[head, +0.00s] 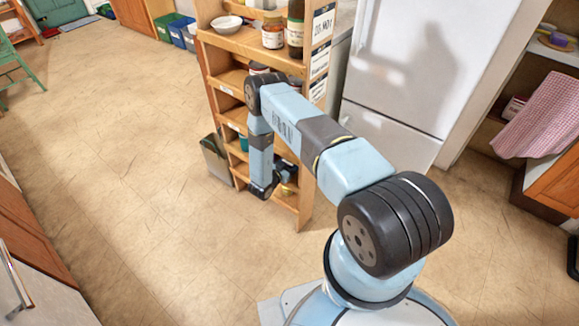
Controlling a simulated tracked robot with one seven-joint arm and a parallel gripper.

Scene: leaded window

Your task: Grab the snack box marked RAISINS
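I cannot make out a snack box marked RAISINS; no lettering of that kind is readable in the head view. My gripper (286,172) is a small dark shape at the end of my arm, at a lower shelf of the wooden shelf unit (242,41). It is too small and too much in shadow to show whether its fingers are open or shut, or whether they hold anything. My arm hides part of the middle and lower shelves. A small gold-coloured item (288,190) shows just below the gripper.
A white bowl (227,25) and jars (273,31) stand on an upper shelf. A white fridge (425,60) is right of the unit. A grey bin (216,158) stands at its left. A pink cloth (545,115) hangs at the right. Open floor (130,180) lies left.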

